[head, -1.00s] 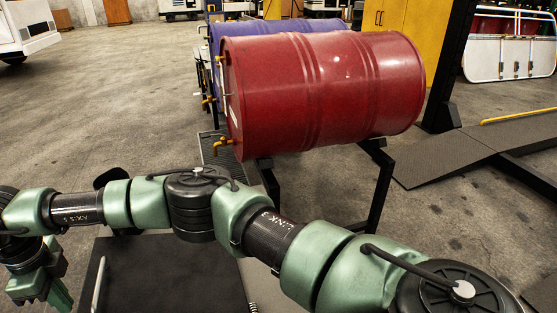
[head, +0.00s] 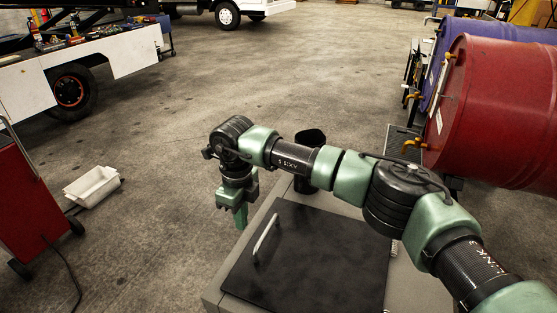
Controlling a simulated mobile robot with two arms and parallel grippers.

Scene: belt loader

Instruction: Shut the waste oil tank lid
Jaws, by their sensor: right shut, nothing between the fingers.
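The waste oil tank (head: 213,294) is a grey box at the bottom middle of the head view. Its black lid (head: 320,262) lies over the top and looks flat; I cannot tell whether a small gap is left under its edge. A metal bar handle (head: 266,234) stands on the lid's left side. My right gripper (head: 240,220) is shut and empty, pointing down just left of the lid and handle, apart from them. My right arm crosses above the lid's far edge and hides part of the tank top. My left gripper is not in view.
A dark round pipe or funnel (head: 311,140) stands behind my arm at the tank's far side. Red (head: 500,115) and purple (head: 480,40) drums lie at right. A white tub (head: 92,186) and red cart (head: 28,205) are at left. Open floor lies beyond.

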